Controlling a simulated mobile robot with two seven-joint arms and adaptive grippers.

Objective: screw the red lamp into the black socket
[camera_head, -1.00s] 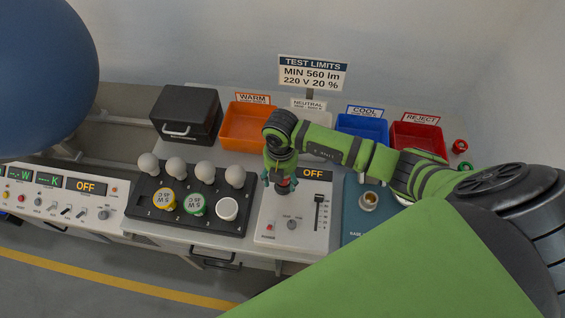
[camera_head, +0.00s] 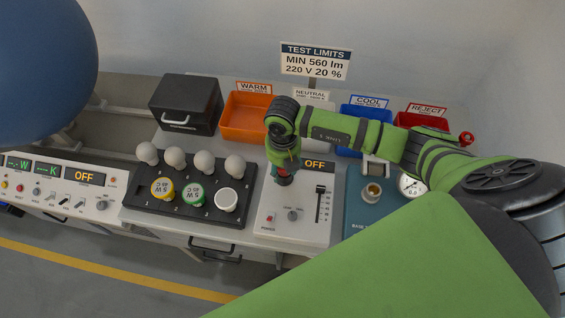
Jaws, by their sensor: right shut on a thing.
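My right gripper (camera_head: 284,169) points down over the light grey panel with the OFF display (camera_head: 316,164). It is shut on a small red thing (camera_head: 278,171), apparently the red lamp, mostly hidden by the fingers. A dark round part (camera_head: 284,180), apparently the black socket, shows right below the fingertips on the panel. I cannot tell how deep the lamp sits in it. My left gripper is not in view.
A black rack (camera_head: 187,215) with several white bulbs and colored caps stands to the left. A teal plate with a brass socket (camera_head: 371,192) lies to the right. Orange (camera_head: 237,133), blue (camera_head: 346,152) and red (camera_head: 403,119) bins stand behind.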

